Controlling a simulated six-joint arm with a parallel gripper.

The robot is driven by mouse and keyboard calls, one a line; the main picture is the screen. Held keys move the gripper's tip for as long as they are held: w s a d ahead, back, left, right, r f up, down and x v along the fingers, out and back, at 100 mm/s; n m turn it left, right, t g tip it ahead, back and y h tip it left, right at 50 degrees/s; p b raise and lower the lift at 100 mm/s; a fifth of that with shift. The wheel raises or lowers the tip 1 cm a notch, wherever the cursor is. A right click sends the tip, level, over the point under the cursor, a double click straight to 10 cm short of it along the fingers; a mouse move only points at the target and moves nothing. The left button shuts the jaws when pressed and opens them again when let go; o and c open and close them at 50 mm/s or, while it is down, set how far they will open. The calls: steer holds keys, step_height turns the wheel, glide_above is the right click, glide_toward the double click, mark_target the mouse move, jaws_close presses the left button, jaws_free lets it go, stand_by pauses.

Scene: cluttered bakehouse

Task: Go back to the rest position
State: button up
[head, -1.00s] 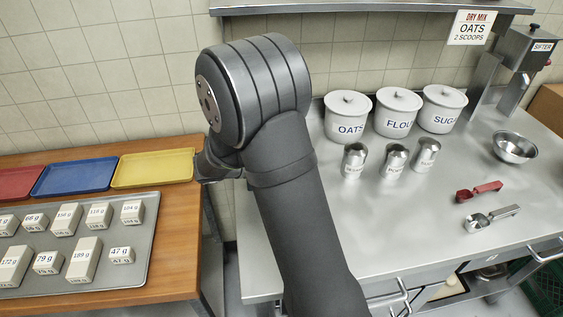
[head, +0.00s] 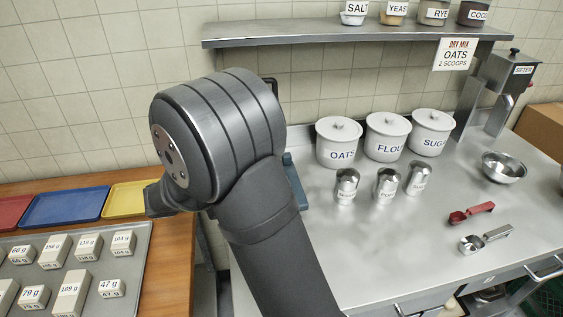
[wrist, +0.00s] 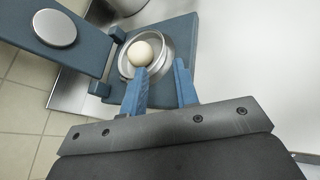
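My gripper (wrist: 160,66) shows in the wrist view with its two blue fingers apart and nothing between them. Beyond the fingertips is a round metal dish (wrist: 161,66) on a blue-grey stand, with a pale ball (wrist: 140,53) in it. The left fingertip overlaps the ball's lower edge in the picture; I cannot tell whether they touch. In the head view my arm hides the gripper and most of the stand; a bit of blue-grey (head: 297,182) shows right of the arm.
Labelled canisters (head: 387,137), metal shakers (head: 387,186), a steel bowl (head: 504,168), a red scoop (head: 471,213) and a metal scoop (head: 486,238) stand on the steel counter. A tray of marked blocks (head: 140,250) lies left. A shelf (head: 350,36) hangs above the canisters.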

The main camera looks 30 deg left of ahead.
steer(key=x, duration=1.2)
step_height(320, 180, up, 2)
steer(key=shift+s+r, duration=0.1)
steer(key=shift+r, duration=0.9)
steer(key=shift+f, duration=0.15)
